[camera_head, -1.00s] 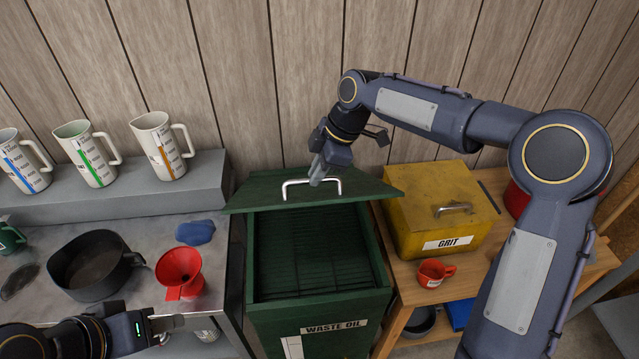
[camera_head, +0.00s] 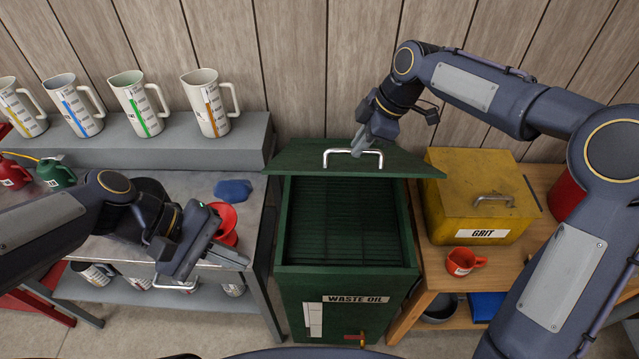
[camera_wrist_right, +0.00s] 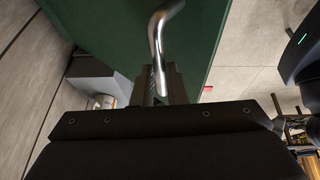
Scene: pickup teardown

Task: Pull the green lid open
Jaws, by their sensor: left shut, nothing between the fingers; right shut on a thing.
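The green lid (camera_head: 300,159) stands raised at the back of the green waste oil bin (camera_head: 345,283). The bin's mouth is uncovered and dark slats show inside it. My right gripper (camera_head: 359,147) is shut on the lid's silver handle (camera_head: 333,153). In the right wrist view, the handle (camera_wrist_right: 155,45) runs down between the fingers, with the green lid (camera_wrist_right: 105,20) behind it. My left gripper (camera_head: 236,256) is shut and empty, over the front of the grey bench left of the bin, apart from the lid.
A red funnel (camera_head: 224,222) and a blue cloth (camera_head: 233,189) lie near my left gripper. Several measuring jugs (camera_head: 210,104) stand on a grey shelf. Right of the bin are a yellow grit box (camera_head: 470,195) and a red mug (camera_head: 463,262). A wooden wall stands behind.

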